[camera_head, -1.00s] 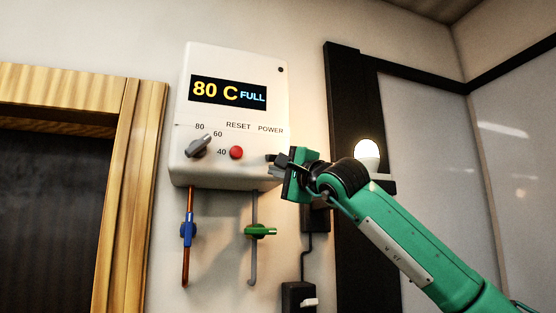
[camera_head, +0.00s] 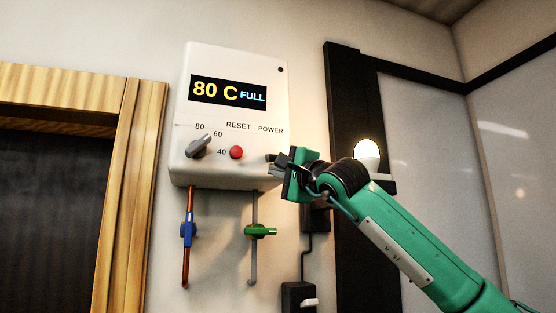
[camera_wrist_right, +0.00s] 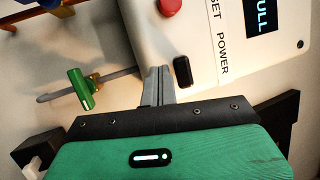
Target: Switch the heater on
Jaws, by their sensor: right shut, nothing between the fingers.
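The white heater (camera_head: 230,110) hangs on the wall, its display (camera_head: 228,93) reading "80 C" and "FULL". The dark power switch (camera_wrist_right: 182,70) shows below the "POWER" label in the right wrist view; in the head view the gripper largely hides it. My right gripper (camera_head: 278,160) is shut and empty at the heater's lower right, under the label. In the wrist view its fingertips (camera_wrist_right: 157,72) point at the heater beside the switch; whether they touch it I cannot tell. The dial (camera_head: 199,147) points toward upper right, near 60. My left gripper is out of view.
A red reset button (camera_head: 236,153) is left of the gripper. Below hang a pipe with a blue valve (camera_head: 188,229) and a pipe with a green valve (camera_head: 260,231). A black box (camera_head: 299,297) with a white lever and a lit bulb (camera_head: 368,155) are nearby.

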